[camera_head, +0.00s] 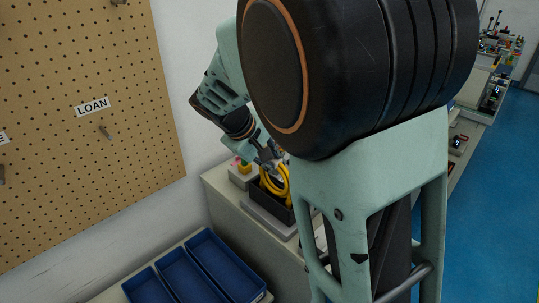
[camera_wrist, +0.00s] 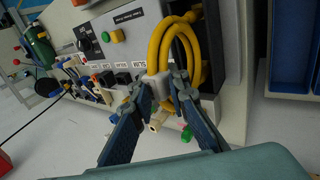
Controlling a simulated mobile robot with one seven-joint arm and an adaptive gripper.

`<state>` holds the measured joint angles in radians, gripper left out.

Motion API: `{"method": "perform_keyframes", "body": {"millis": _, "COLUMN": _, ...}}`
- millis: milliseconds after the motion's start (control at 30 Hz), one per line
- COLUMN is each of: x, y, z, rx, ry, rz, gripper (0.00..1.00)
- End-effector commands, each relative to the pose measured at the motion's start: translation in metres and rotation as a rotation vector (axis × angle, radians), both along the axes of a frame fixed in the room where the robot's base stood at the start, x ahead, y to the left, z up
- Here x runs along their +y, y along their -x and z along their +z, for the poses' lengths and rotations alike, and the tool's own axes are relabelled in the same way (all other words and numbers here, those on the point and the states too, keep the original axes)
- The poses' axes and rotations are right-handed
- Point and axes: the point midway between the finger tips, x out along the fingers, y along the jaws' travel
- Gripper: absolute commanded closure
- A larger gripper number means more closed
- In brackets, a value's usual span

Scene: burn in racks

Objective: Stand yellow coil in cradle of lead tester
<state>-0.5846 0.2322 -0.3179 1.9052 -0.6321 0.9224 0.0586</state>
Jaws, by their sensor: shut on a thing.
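The yellow coil (camera_head: 283,183) shows beside my gripper (camera_head: 268,160) in the head view, at a black open-topped cradle (camera_head: 286,214) on a grey unit. In the wrist view the coil (camera_wrist: 157,45) stands up as loops above my fingertips (camera_wrist: 163,92). The fingers are closed on a pale grey block at the coil's lower end. Behind it is the lead tester's light panel (camera_wrist: 112,48), with a dark knob, buttons and a row of labelled sockets. The coil's lowest part is hidden, so I cannot tell whether it rests in the cradle.
Blue trays (camera_head: 190,275) stand at the lower left, and blue bins (camera_wrist: 290,45) show at the wrist view's right. A pegboard (camera_head: 85,120) covers the left wall. A green spool (camera_wrist: 38,48) with a black lead lies left of the panel. Blue floor (camera_head: 480,210) is clear at right.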

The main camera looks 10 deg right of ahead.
Motion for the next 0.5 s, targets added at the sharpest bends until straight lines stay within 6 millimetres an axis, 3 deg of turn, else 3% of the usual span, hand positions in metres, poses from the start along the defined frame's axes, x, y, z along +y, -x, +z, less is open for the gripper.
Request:
{"method": "perform_keyframes", "body": {"millis": 233, "x": -0.0002, "y": -0.0002, "z": -0.0002, "rx": -0.001, "ry": 0.001, "rz": 0.0, "gripper": 1.0}}
{"method": "perform_keyframes", "body": {"millis": 267, "x": -0.0002, "y": -0.0002, "z": -0.0002, "rx": -0.001, "ry": 0.001, "rz": 0.0, "gripper": 0.83}}
{"method": "perform_keyframes", "body": {"millis": 433, "x": -0.0002, "y": -0.0002, "z": -0.0002, "rx": 0.0, "ry": 0.0, "rz": 0.0, "gripper": 0.65}}
{"method": "perform_keyframes", "body": {"millis": 500, "x": -0.0001, "y": -0.0001, "z": -0.0002, "rx": 0.0, "ry": 0.0, "rz": 0.0, "gripper": 0.65}}
